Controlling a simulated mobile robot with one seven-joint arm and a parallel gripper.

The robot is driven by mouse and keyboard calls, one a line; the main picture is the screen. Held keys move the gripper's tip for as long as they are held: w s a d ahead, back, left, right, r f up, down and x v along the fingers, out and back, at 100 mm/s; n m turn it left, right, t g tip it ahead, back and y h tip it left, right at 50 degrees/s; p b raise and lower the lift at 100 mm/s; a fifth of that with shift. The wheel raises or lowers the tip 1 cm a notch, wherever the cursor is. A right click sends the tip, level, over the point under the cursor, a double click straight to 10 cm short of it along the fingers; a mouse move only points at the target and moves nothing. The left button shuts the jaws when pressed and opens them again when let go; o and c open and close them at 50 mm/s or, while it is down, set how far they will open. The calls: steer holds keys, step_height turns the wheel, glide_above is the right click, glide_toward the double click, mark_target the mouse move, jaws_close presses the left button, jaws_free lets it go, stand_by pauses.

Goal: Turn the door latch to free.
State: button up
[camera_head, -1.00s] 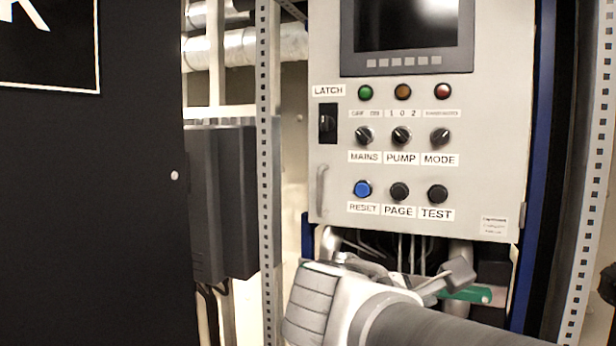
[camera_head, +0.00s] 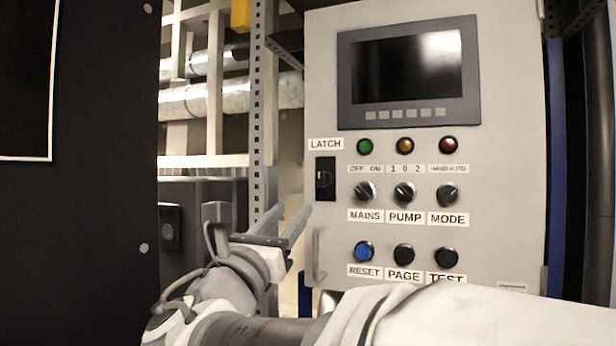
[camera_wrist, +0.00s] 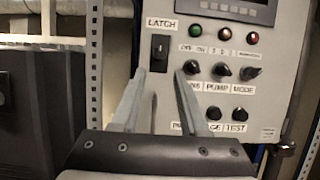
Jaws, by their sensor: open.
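The door latch (camera_head: 325,179) is a small black recessed plate with a dark knob, under the white LATCH label at the upper left of the grey panel door (camera_head: 500,220). In the wrist view the latch (camera_wrist: 160,50) shows above my fingertips, a little left of the right finger. My gripper (camera_head: 292,208) is open and empty, its two grey fingers apart and pointing up toward the latch from the lower left. In the wrist view my gripper (camera_wrist: 163,68) is apart from the latch. The knob's exact angle is too small to tell.
Below the latch is a door handle (camera_head: 318,254). To its right are the MAINS knob (camera_head: 364,193), PUMP and MODE knobs, and the blue RESET button (camera_head: 364,251). A perforated metal upright (camera_head: 257,120) stands left of the door. A dark panel (camera_head: 80,220) fills the far left.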

mark_target(319, 177)
steer(key=p+x, duration=0.3)
steer(key=x, duration=1)
steer(key=shift+w+d, duration=0.15)
steer(key=shift+d, duration=0.05)
jaws_close()
